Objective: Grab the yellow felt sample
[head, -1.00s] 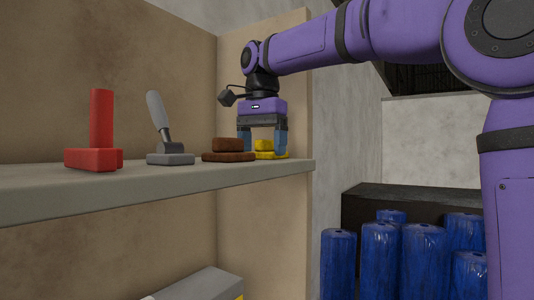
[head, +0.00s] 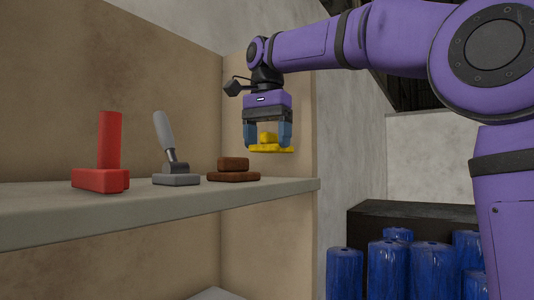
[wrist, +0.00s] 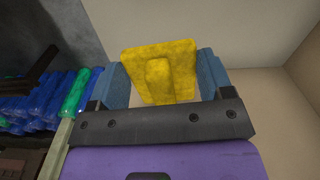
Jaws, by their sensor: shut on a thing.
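The yellow felt sample (head: 270,148) is a flat slab with a smaller block on top. My gripper (head: 268,137) is shut on it and holds it in the air above the right end of the shelf. In the wrist view the yellow felt sample (wrist: 162,72) sits between the two blue fingers (wrist: 160,80), its small block facing the camera. The sample looks roughly level in the head view.
On the shelf (head: 160,208), left to right, stand a red piece (head: 101,178), a grey piece (head: 177,179) with a tilted handle, and a brown stacked piece (head: 234,171). Several blue rolls (head: 388,268) stand at lower right. The shelf's right end is bare.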

